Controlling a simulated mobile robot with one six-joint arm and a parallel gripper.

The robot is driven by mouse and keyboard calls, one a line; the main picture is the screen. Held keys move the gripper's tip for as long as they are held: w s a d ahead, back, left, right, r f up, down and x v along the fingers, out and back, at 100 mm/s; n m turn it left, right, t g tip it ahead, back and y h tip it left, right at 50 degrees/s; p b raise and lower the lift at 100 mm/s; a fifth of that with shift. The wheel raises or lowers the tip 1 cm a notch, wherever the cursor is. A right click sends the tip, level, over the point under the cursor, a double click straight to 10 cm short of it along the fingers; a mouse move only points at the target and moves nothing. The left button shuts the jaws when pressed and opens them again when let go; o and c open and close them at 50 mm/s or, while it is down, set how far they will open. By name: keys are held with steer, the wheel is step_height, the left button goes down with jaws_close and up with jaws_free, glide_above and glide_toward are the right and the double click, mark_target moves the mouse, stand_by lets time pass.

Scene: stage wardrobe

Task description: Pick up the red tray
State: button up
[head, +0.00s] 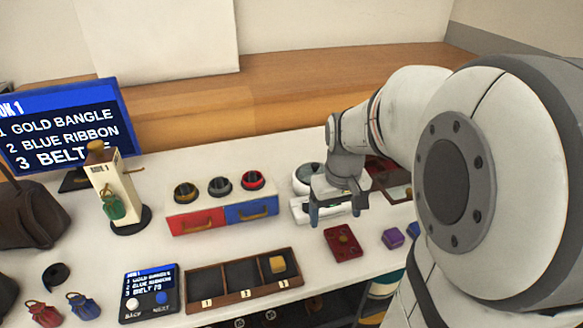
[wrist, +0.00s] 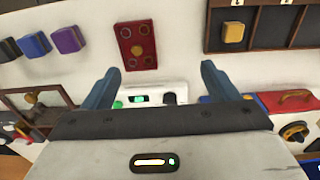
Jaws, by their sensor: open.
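The red tray (head: 335,248) lies flat on the white table at the middle right in the head view. It is small, with round marks near its corners and a gold-coloured spot in the middle. In the wrist view it is at the top (wrist: 151,41), beyond my fingertips and a little left of centre. My gripper (head: 336,216) is open and empty, with its fingers pointing down. It is above the table, just behind the tray in the head view. The wrist view shows both fingers (wrist: 160,72) spread apart, with no part of the tray between them.
A wooden compartment tray (head: 222,304) with a yellow block stands left of the red tray. Purple (head: 392,238) and blue blocks lie to its right. A white device (head: 300,212) is behind it, and a red-and-blue drawer unit (head: 222,213) stands farther left.

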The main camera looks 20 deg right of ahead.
mark_target(344, 239)
steer(key=shift+o, duration=0.9)
steer(key=shift+g, duration=0.4)
steer(key=w+d+f, duration=0.1)
steer(key=f, duration=0.1)
steer(key=w+d+f+b, duration=0.1)
steer(key=f, duration=0.1)
steer(key=w+d+f+b, duration=0.1)
steer(key=d+f, duration=0.1)
steer(key=shift+f, duration=0.15)
steer(key=shift+d+f, duration=0.2)
steer(key=shift+f, duration=0.15)
steer(key=f+b, duration=0.1)
steer(key=f, duration=0.6)
steer(key=shift+s+d+b, duration=0.1)
steer(key=shift+d+b, duration=0.1)
steer(key=shift+b, duration=0.2)
steer(key=c, duration=1.1)
steer(key=shift+r, duration=0.1)
